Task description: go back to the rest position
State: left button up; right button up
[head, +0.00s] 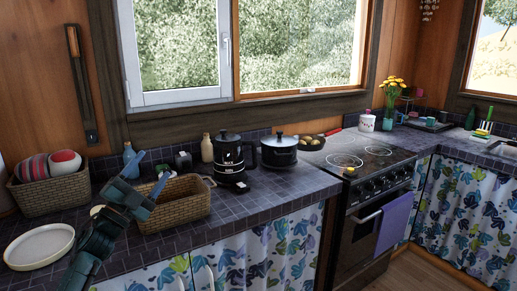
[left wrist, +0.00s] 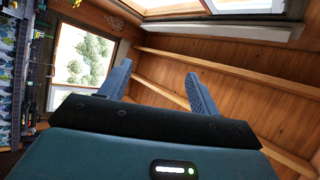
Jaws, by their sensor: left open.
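My left gripper (head: 148,178) is raised at the left of the head view, in front of the counter. Its two fingers are apart with nothing between them. In the left wrist view the fingers (left wrist: 160,88) are also spread and empty, against the wooden ceiling and a window. In the head view the gripper overlaps the left end of an empty-looking wicker basket (head: 182,211); I cannot tell how far apart they are. My right gripper does not show in either view.
The tiled counter (head: 255,210) holds a basket with round striped items (head: 50,190), a white plate (head: 38,246), a black kettle (head: 228,155) and a dark pot (head: 279,151). A stove (head: 362,190) stands to the right. Cabinet curtains (head: 255,250) hang below the counter.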

pick_arm(q)
jog(key=w+a+f+n+g+y, duration=0.4)
jog(key=a+f+n+y, duration=0.75)
jog(key=n, duration=0.45)
jog(key=s+d+f+m+g, duration=0.1)
jog(key=s+d+f, duration=0.35)
jog(key=f, duration=0.25)
jog(key=s+d+f+g, duration=0.1)
jog(key=s+d+f, duration=0.3)
jog(key=d+f, duration=0.15)
jog(key=s+d+f+g+h, duration=0.1)
jog(key=s+d+f, duration=0.3)
jog(key=s, duration=0.6)
jog(key=s+d+f+g+h, duration=0.1)
jog(key=s+d+f, duration=0.3)
jog(key=s, duration=0.6)
jog(key=s+d+f+g+h, duration=0.1)
jog(key=s+d+f, duration=0.4)
jog(key=s, duration=0.5)
jog(key=shift+s+f+n+g, duration=0.2)
jog(key=shift+s+n+g, duration=0.15)
jog(key=shift+g, duration=0.55)
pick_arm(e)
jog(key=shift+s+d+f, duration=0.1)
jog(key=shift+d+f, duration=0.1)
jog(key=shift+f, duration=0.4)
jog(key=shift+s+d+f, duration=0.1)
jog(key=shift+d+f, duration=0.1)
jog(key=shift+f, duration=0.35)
